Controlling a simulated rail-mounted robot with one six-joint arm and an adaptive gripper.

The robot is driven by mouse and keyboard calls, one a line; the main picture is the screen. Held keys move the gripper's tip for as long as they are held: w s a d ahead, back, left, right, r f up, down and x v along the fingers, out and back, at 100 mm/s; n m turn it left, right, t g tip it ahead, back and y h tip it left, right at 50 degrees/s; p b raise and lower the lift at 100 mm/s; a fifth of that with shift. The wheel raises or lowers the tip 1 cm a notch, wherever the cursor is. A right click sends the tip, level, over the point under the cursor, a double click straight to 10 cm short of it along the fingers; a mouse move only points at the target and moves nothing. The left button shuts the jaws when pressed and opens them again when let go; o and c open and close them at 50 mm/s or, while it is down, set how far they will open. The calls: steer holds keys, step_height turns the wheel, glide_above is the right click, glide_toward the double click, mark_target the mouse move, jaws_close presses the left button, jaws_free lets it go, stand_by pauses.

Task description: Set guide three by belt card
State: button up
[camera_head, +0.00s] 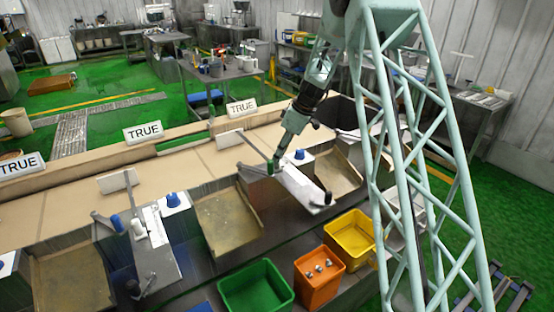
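Three white cards reading TRUE stand along the back edge of the tan belt: a left card (20,164), a middle card (143,132) and a right card (242,107). A guide with a pale paddle (230,138) and a dark bar lies across the belt on the right. Another guide with a pale paddle (118,181) and a blue knob (117,223) is at the left. My gripper (272,165) is down at the near end of the right guide's bar. A small green part shows at its tip. The fingers are too small to tell whether they grip it.
Blue buttons sit on the stations, one (299,154) close right of my gripper. A green bin (256,289), an orange bin (319,277) with several small metal parts and a yellow bin (350,239) stand in front. My lattice column blocks the right side.

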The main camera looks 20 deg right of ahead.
steer(key=shift+x, duration=1.2)
jaws_close()
